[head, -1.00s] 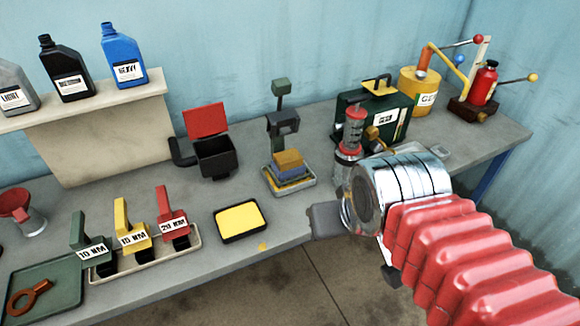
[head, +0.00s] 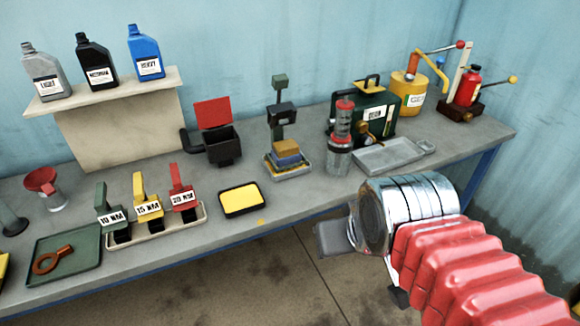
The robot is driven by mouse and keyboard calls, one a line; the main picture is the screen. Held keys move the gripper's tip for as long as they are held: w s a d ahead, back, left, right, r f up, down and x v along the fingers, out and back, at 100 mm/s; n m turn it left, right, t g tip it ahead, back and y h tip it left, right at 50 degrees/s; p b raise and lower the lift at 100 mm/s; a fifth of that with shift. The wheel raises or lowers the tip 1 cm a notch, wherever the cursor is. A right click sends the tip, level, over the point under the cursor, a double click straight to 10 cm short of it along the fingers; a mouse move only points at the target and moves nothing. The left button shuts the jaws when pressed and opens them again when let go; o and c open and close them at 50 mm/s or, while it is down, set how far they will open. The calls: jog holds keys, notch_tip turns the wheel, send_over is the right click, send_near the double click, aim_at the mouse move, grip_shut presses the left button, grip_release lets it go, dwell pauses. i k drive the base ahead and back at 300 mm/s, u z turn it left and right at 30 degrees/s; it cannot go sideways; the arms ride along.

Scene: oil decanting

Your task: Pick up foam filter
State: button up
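A flat yellow pad (head: 240,199) lies in a shallow black frame near the front edge of the bench. I cannot tell for sure which of these is the foam filter. My gripper (head: 332,238) shows only as a grey piece beyond my silver wrist, in front of the bench edge and apart from both yellow things. Its fingertips are mostly hidden, so its opening cannot be seen.
Torque tools in a tray (head: 204,210), a black bin with red lid (head: 223,150) and a clear cylinder with red cap (head: 341,140) stand around. A grey metal tray (head: 390,156) lies right. Bottles (head: 95,70) stand on a shelf. The floor in front is clear.

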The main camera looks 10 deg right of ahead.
aim_at(285, 152)
jog(key=k, duration=0.85)
jog(key=u, duration=0.25)
jog(key=i, duration=0.65)
jog(key=u, duration=0.6)
jog(key=i, duration=1.35)
jog(key=z, duration=0.15)
